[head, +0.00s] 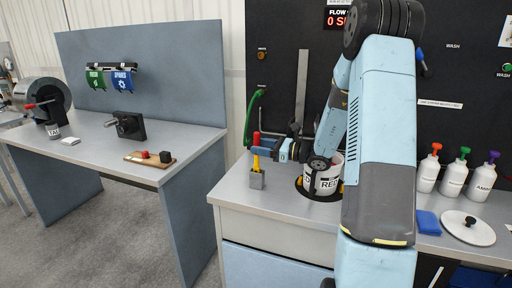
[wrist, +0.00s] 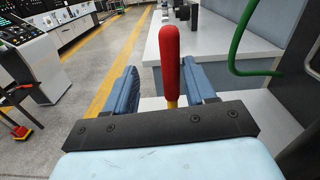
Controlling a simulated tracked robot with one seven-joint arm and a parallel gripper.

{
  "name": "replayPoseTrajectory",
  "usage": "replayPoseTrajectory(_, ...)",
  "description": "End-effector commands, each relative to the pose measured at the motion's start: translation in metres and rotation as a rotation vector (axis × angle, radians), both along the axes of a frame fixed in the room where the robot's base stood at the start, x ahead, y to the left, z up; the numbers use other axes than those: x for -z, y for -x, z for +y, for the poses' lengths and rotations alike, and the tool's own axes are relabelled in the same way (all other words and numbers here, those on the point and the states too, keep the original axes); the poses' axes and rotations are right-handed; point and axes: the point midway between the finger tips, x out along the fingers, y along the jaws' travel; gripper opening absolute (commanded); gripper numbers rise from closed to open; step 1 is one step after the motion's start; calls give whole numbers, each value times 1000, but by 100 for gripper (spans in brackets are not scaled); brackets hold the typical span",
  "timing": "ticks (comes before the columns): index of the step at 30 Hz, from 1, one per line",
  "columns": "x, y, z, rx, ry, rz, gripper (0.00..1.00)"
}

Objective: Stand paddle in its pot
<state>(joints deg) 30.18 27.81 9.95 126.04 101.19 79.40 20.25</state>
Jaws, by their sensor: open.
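The paddle, with a red handle (head: 256,138) and a yellow part below it, stands upright with its lower end in a small grey square pot (head: 257,181) near the left front of the bench. My gripper (head: 268,151) is at the paddle just above the pot. In the wrist view, the red handle (wrist: 170,60) rises between the two blue fingers of my gripper (wrist: 160,90), which are open with gaps on both sides. The paddle's lower end is hidden in the pot.
A white labelled tub (head: 324,180) sits in a dark ring right of the pot, partly behind my arm. A green curved hose or handle (head: 252,117) is on the wall behind. Several pump bottles (head: 453,180) and a round lid (head: 468,229) are at right.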

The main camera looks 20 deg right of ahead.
Motion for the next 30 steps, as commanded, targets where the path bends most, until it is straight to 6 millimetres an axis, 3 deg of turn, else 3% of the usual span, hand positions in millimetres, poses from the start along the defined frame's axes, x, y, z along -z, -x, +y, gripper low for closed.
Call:
replayPoseTrajectory(15, 1, 55, -79, 2, 0, 1, 55)
replayPoseTrajectory(21, 1, 65, -92, 1, -1, 1, 55)
replayPoseTrajectory(30, 1, 67, -95, 0, -1, 1, 55)
